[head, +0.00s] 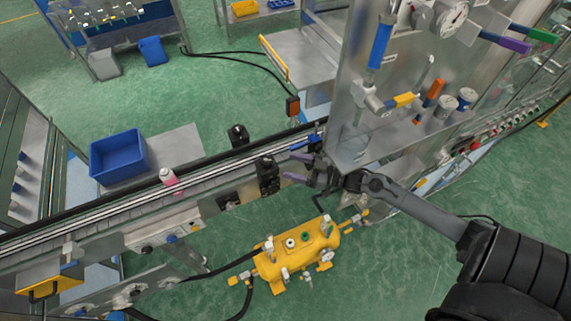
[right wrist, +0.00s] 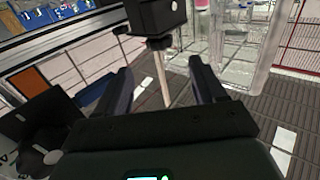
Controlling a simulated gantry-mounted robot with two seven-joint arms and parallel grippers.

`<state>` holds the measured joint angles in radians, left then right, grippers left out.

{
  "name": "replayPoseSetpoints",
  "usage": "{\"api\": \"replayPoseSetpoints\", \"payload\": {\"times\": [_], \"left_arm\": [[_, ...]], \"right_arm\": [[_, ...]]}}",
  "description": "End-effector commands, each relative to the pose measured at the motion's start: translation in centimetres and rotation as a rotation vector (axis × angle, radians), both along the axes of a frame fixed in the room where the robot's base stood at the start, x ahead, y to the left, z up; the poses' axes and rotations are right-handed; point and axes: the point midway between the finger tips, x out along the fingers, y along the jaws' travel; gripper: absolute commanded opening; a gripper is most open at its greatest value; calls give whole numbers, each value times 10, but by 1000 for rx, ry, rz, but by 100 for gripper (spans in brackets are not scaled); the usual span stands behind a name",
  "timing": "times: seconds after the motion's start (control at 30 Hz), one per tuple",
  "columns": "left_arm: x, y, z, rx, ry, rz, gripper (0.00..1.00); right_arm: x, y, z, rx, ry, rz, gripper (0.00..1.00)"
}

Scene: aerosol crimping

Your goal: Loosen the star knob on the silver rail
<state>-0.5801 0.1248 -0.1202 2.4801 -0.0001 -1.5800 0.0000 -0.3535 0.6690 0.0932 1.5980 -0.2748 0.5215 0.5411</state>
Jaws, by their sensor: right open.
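The silver rail (head: 215,165) runs diagonally along the conveyor in the head view. A black block (head: 266,175) sits at its near side, and another black fitting (head: 238,135) stands on the far side. In the right wrist view the black block (right wrist: 155,16) is at the top, with a small dark knob-like part (right wrist: 160,43) under it and a thin pale rod below. I cannot make out a star shape. My right gripper (head: 299,168) is open and empty, just right of the near block, its fingers pointing at it; a gap shows between them. My left gripper is not in view.
A pink-and-white can (head: 168,177) stands on the conveyor. A blue bin (head: 119,157) is behind it. A metal machine panel (head: 365,135) rises close beside my right gripper. A yellow tank (head: 298,252) with fittings stands on the floor below.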

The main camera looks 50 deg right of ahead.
Motion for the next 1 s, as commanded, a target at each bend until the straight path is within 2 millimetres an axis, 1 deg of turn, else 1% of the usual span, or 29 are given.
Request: {"api": "replayPoseSetpoints", "payload": {"times": [0.13, 0.4, 0.47, 0.57, 0.63, 0.7, 0.8, 1.0], "left_arm": [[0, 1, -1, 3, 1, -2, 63], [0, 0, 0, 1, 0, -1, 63], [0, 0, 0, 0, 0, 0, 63], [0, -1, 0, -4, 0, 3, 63], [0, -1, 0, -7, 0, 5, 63], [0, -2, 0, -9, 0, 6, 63], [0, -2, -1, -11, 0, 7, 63], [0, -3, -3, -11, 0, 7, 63]], "right_arm": [[-6, -3, 0, 0, 1, 0, 70], [-6, -3, 0, 0, 1, 0, 70], [-6, -3, 0, -2, 0, 0, 68], [-6, -3, -1, -25, -7, -2, 68], [-5, -4, -5, -65, -2, -8, 68], [-4, -2, -9, -129, 7, -8, 68], [-1, 4, -8, -213, 3, -33, 68], [0, 19, -2, -238, -8, -139, 68]]}}
